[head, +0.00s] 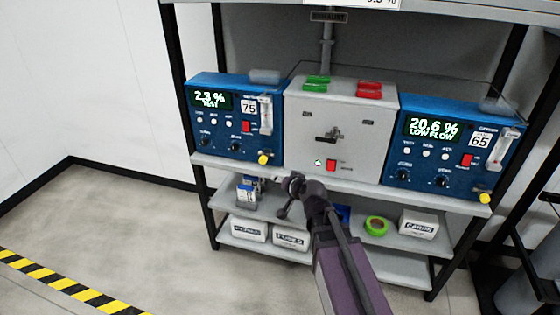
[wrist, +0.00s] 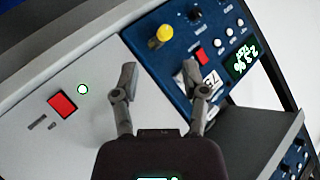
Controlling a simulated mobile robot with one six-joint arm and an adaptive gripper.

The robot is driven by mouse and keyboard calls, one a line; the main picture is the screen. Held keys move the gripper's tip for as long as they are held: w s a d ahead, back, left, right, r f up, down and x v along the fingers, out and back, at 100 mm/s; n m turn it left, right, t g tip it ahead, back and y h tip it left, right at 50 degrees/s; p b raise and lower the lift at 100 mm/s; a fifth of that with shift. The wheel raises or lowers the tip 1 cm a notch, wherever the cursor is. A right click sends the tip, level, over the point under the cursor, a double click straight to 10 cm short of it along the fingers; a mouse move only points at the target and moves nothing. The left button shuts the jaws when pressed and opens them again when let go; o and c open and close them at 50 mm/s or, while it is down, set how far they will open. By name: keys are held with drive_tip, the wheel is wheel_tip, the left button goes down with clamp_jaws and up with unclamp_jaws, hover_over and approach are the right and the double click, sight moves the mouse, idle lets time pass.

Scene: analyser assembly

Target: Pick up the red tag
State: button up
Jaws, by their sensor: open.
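Red tags (head: 369,89) lie on the right part of the top of the grey cabinet in the head view; they look like two red pieces close together. The wrist view does not show them. My gripper (head: 288,190) is in front of the shelf edge, below and left of the tags and well apart from them. In the wrist view my gripper (wrist: 166,84) has its two fingers spread with nothing held between them. It faces the seam between the grey cabinet (wrist: 65,75) and the left blue analyser (wrist: 165,75).
Green tags (head: 317,83) lie left of the red ones on the cabinet top. A handle (head: 329,136) sticks out of the cabinet front. The right blue analyser (head: 455,150) stands beside it. A vertical pipe (head: 327,50) rises behind. A yellow knob (wrist: 161,35) protrudes near my fingers.

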drive_tip(key=s+d+f+n+g+h, duration=0.1)
drive_tip(key=s+d+f+g+h, duration=0.2)
drive_tip(key=s+d+f+g, duration=0.2)
drive_tip(key=s+d+f+n+g+h, duration=0.1)
drive_tip(key=s+d+f+g+h, duration=0.1)
drive_tip(key=s+d+f+g, duration=0.3)
drive_tip(key=s+d+g, duration=0.1)
drive_tip(key=s+d, duration=0.3)
drive_tip(key=s, duration=0.4)
drive_tip(key=shift+s+d+f+h, duration=0.15)
drive_tip(key=shift+s+d+h, duration=0.05)
drive_tip(key=shift+h, duration=0.2)
